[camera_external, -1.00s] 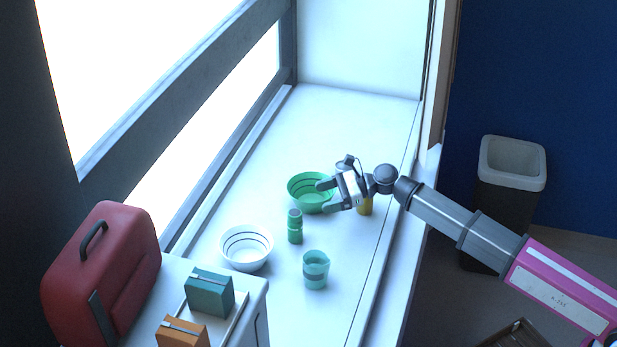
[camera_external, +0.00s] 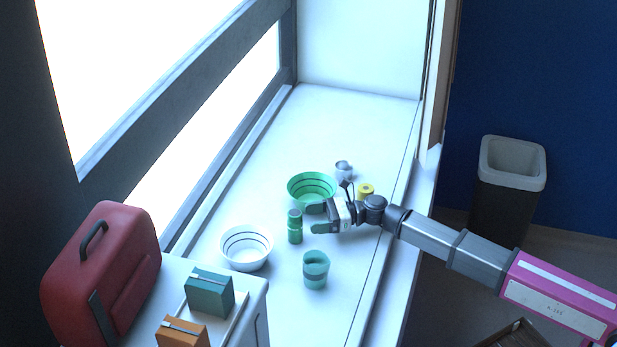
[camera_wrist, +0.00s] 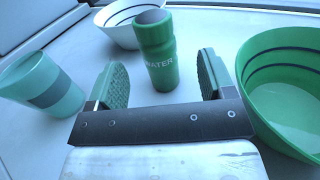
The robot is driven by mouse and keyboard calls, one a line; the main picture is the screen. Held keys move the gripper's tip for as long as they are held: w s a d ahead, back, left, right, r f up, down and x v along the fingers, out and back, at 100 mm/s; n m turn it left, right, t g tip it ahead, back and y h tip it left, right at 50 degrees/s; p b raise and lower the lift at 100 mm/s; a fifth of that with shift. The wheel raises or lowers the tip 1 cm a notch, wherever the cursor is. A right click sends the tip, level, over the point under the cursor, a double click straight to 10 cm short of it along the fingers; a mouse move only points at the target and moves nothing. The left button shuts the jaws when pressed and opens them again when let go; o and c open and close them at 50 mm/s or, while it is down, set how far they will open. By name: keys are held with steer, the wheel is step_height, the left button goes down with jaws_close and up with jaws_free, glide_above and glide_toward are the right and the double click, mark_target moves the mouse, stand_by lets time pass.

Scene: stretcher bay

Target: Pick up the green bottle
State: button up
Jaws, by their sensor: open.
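The green bottle (camera_external: 295,227) stands upright on the white sill, between the green bowl and the teal cup. In the wrist view the green bottle (camera_wrist: 158,55) shows a dark cap and the word WATER, and it stands just ahead of my fingers, in line with the gap between them. My gripper (camera_external: 314,218) is open, its fingers pointing at the bottle from the right. In the wrist view the two green-padded fingers of my gripper (camera_wrist: 162,82) are apart with nothing held. Whether a finger touches the bottle I cannot tell.
A green bowl (camera_external: 311,180) stands close behind the bottle. A white bowl (camera_external: 246,262) is to its left and a teal cup (camera_external: 315,272) in front. A yellow container (camera_external: 366,190) and a grey-white object (camera_external: 343,170) stand beyond my gripper. The far sill is clear.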

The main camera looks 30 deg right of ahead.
mark_target(295, 222)
steer(key=x, duration=0.5)
steer(key=shift+a+f, duration=0.25)
steer(key=shift+a, duration=0.15)
steer(key=c, duration=1.1)
